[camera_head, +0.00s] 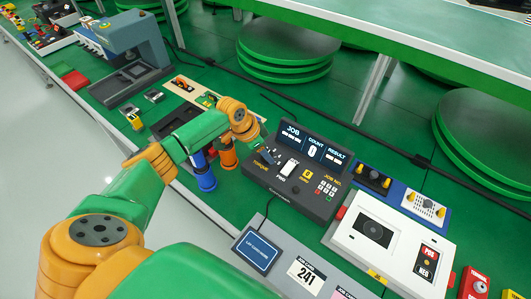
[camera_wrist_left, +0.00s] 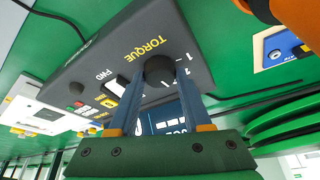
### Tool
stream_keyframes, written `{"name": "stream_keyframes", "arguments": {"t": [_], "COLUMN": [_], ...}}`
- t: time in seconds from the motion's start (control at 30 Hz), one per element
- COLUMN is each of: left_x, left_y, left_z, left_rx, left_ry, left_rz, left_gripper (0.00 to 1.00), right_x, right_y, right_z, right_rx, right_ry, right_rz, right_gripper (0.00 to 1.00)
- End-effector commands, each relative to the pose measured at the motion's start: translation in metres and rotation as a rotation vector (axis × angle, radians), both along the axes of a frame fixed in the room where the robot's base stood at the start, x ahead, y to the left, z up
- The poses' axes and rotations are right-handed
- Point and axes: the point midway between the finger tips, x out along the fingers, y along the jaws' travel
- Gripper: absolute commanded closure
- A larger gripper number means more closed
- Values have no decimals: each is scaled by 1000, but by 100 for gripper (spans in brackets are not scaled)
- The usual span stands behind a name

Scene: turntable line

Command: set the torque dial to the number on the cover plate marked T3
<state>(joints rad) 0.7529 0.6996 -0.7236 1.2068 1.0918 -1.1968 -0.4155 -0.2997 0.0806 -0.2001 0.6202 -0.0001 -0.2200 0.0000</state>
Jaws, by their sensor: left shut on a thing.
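The dark round torque dial (camera_wrist_left: 159,70) sits on the grey controller (camera_wrist_left: 120,50) beside the yellow TORQUE label. My left gripper (camera_wrist_left: 161,76) has its two blue fingers on either side of the dial and is shut on it. In the head view the controller (camera_head: 312,200) stands on the green bench, and my left gripper (camera_head: 269,154) reaches its left part, hiding most of the dial. Small white scale marks show beside the dial in the wrist view, too small to read surely. I cannot make out a cover plate marked T3. My right gripper is not in view.
A white tester (camera_head: 345,218) stands right of the controller. A job card reading 241 (camera_head: 305,275) and a blue screen (camera_head: 256,251) lie in front. Blue and orange cylindrical tools (camera_head: 205,179) stand left of the controller.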

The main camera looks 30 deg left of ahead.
Motion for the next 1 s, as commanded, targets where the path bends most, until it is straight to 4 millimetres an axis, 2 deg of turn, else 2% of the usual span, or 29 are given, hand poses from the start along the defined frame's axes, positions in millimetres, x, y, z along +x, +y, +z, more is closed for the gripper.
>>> {"name": "stream_keyframes", "arguments": {"t": [0.3, 0.83, 0.87, 0.93, 1.0], "left_x": [0, 0, 0, 0, 0], "left_y": [1, 1, 1, 1, 1], "left_z": [-1, -1, -1, -1, 0], "left_rx": [2, 2, 2, 1, 2], "left_ry": [1, 3, 3, 3, 2], "left_rz": [-100, -119, -119, -118, -118], "left_gripper": [100, 100, 43, 24, 21], "right_x": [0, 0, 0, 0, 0], "right_y": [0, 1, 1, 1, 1], "right_z": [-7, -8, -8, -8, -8], "right_rx": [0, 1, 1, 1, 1], "right_ry": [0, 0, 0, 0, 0], "right_rz": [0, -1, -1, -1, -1], "right_gripper": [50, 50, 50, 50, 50]}}
